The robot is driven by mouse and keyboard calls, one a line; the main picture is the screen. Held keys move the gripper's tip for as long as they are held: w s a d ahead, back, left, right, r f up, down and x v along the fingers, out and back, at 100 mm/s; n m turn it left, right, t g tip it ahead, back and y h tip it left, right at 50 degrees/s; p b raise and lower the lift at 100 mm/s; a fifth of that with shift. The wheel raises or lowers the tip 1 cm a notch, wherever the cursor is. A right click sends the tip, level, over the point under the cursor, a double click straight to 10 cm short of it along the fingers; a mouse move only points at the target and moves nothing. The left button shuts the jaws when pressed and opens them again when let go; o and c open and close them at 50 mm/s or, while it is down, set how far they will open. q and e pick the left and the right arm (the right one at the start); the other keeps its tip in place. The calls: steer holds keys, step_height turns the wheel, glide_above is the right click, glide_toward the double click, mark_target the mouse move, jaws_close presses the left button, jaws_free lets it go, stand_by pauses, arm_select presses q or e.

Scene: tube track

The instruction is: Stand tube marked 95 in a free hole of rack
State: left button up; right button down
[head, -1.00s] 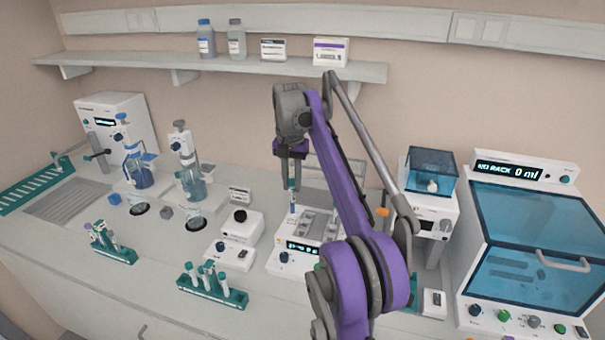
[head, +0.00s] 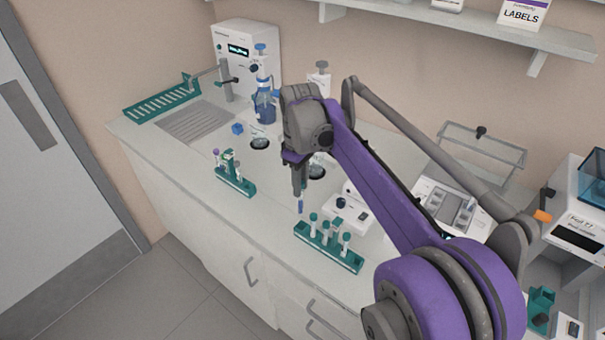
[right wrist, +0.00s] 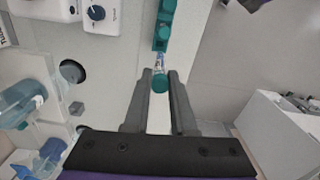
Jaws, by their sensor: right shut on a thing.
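My right gripper (head: 299,189) is shut on a capped tube (head: 301,207), which hangs below the fingers with blue showing in its lower part. In the right wrist view its teal cap (right wrist: 160,82) sits between the fingertips. The number on its label cannot be read. A teal rack (head: 328,247) with several teal-capped tubes stands near the bench's front edge, just below and right of the held tube. The rack's end (right wrist: 163,28) also shows in the right wrist view. A second teal rack (head: 236,183) with several tubes stands farther left. My left gripper is not in view.
A small white device (head: 349,210) stands close behind the nearer rack. A white device with a lit display (head: 248,60) and a blue bottle (head: 264,104) stand at the back. Bench top between the two racks is clear.

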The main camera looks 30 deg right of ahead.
mark_target(302, 213)
steer(key=shift+s+d+f, duration=0.1)
steer(key=shift+s+f, duration=0.1)
steer(key=shift+f, duration=0.35)
steer(key=shift+f+b, duration=1.1)
steer(key=shift+f, duration=0.6)
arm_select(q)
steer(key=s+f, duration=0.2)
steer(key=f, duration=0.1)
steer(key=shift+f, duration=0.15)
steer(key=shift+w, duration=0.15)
arm_select(e)
steer(key=shift+w, duration=0.1)
steer(key=shift+f, duration=0.2)
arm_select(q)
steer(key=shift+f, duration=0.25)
arm_select(e)
steer(key=shift+f, duration=0.4)
arm_select(q)
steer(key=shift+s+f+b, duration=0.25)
steer(key=shift+b, duration=0.05)
arm_select(e)
steer(key=shift+f, duration=0.35)
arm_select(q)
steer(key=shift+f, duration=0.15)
arm_select(e)
steer(key=shift+f, duration=0.25)
